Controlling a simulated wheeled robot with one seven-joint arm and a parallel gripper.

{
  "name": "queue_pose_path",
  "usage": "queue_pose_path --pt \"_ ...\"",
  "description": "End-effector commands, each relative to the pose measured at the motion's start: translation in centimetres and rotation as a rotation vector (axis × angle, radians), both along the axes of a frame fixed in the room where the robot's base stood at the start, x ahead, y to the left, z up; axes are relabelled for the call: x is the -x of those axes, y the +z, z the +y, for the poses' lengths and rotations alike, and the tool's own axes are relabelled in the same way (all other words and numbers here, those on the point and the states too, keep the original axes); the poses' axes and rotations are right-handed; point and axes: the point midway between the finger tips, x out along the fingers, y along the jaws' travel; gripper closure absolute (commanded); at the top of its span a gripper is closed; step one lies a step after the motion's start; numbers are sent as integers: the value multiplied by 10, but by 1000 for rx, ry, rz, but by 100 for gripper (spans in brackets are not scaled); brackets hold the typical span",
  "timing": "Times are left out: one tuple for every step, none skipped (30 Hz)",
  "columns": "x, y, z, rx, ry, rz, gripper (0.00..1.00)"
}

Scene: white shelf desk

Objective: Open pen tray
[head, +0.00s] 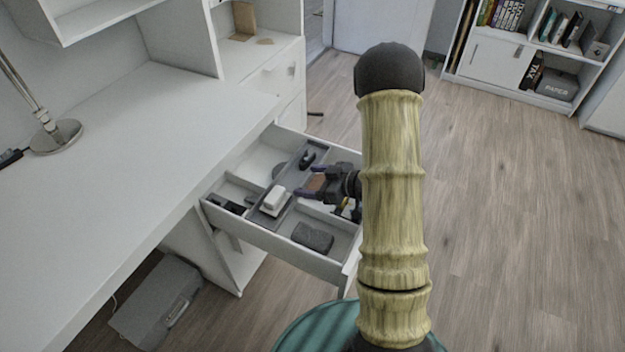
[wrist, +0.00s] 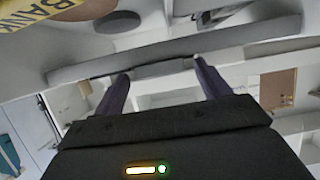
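A grey pen tray (head: 292,174) lies across the inside of a pulled-out white desk drawer (head: 268,240). A white item (head: 275,200) and a small black item (head: 307,158) rest in it. My gripper (head: 308,182) is over the drawer, at the tray's right side, with its two fingers apart. In the wrist view, a long grey edge (wrist: 240,46), apparently the tray's, crosses just beyond and between the open fingertips (wrist: 160,70). I cannot tell whether the fingers touch it. My arm hides the drawer's right end.
A dark grey block (head: 312,237) lies in the drawer's front compartment, with black items (head: 234,207) at the left. The white desk top (head: 120,160) is left of the drawer. A grey case (head: 158,305) stands on the floor. Open floor (head: 500,220) is at right.

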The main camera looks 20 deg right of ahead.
Motion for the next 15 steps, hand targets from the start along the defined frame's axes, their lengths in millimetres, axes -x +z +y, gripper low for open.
queue_pose_path --pt "0 0 0 0 -1 0 24" --pt "0 0 -1 0 -1 0 24" --pt "0 0 -1 0 -1 0 24" --pt "0 0 -1 0 -1 0 24" --pt "0 0 -1 0 -1 0 24" --pt "0 0 -1 0 -1 0 24" --pt "0 0 -1 0 -1 0 24" --pt "0 0 -1 0 -1 0 24" --pt "0 2 -1 0 -1 0 24" --pt "0 3 -1 0 -1 0 24" --pt "0 5 -1 0 -2 -1 24" --pt "0 8 -1 0 -1 -2 24" --pt "0 11 -1 0 -1 -2 24" --pt "0 15 -1 0 -1 -2 24" --pt "0 21 -1 0 -1 -2 24"
